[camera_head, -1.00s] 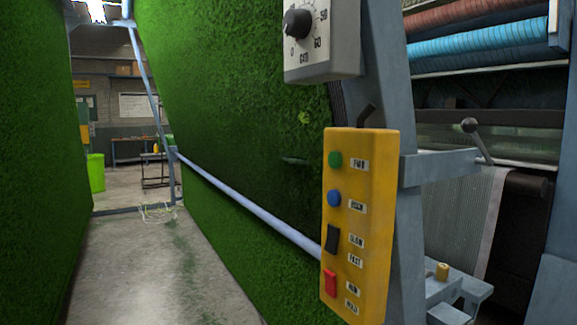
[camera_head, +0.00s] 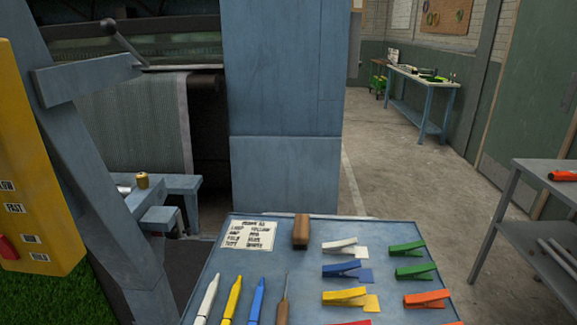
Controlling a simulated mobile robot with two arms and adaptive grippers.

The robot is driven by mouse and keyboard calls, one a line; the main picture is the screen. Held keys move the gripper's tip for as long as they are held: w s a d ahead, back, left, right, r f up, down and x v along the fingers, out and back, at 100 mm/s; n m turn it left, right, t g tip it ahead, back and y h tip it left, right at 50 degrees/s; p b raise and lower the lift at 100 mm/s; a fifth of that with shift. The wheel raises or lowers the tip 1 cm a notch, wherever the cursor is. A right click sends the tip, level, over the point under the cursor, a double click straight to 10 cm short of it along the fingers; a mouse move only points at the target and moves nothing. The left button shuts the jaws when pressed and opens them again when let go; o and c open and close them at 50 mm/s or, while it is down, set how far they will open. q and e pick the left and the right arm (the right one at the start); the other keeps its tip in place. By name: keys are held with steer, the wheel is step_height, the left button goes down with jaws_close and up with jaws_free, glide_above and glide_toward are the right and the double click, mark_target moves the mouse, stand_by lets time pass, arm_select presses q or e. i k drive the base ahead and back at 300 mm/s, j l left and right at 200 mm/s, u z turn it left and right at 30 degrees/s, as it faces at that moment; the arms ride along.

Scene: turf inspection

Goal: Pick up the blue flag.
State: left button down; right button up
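The blue flag (camera_head: 347,271) looks like a blue clip with a small blue tab. It lies on the blue-grey tray table (camera_head: 222,262) at the bottom of the head view. A white clip flag (camera_head: 344,247) lies just behind it and a yellow one (camera_head: 350,298) just in front. A red one is cut off at the bottom edge. Neither of my grippers is in view.
Green clips (camera_head: 407,249) and orange clips lie right of the flags. Markers (camera_head: 232,298), a handled pick, a wooden block (camera_head: 301,231) and a printed card (camera_head: 248,234) share the table. A yellow control box (camera_head: 35,170) is at left. The right aisle floor is clear.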

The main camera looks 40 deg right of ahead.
mark_target(340, 269)
steer(key=z, duration=1.7)
steer(key=j+z, duration=0.2)
steer(key=z, duration=0.2)
steer(key=k+j+z, duration=0.1)
steer(key=z, duration=0.35)
steer(key=j, duration=0.05)
